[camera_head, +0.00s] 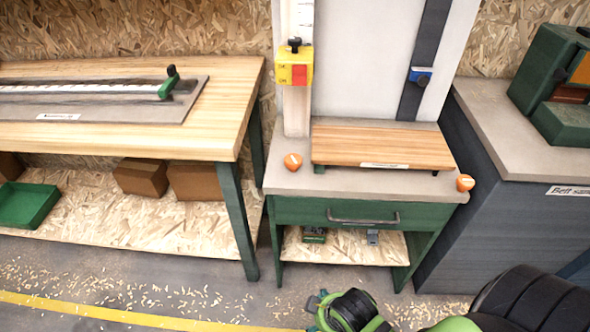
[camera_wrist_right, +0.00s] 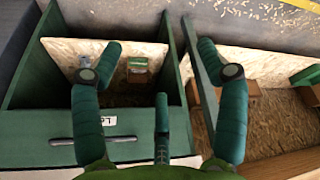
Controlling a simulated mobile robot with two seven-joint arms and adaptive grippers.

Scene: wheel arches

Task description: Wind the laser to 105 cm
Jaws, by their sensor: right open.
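A yellow box (camera_head: 294,68) with a red patch and a black knob (camera_head: 294,44) on top sits on a pale upright post with a scale strip (camera_head: 301,15); its figures are too small to read. A blue slider (camera_head: 421,75) with a dark knob sits on a dark vertical rail (camera_head: 427,40) to the right. I cannot tell which of these is the laser. My right gripper (camera_wrist_right: 160,62) is open and empty, its teal fingers spread in front of the bench's lower shelf. It is low and well apart from both devices. My left gripper is not in view.
The bench has a wooden board (camera_head: 380,146), two orange knobs (camera_head: 293,161) (camera_head: 465,183) and a drawer handle (camera_head: 362,217). Small items stand on its shelf (camera_wrist_right: 65,50). A wooden workbench (camera_head: 215,90) stands left, a grey cabinet (camera_head: 470,200) right. Shavings litter the floor.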

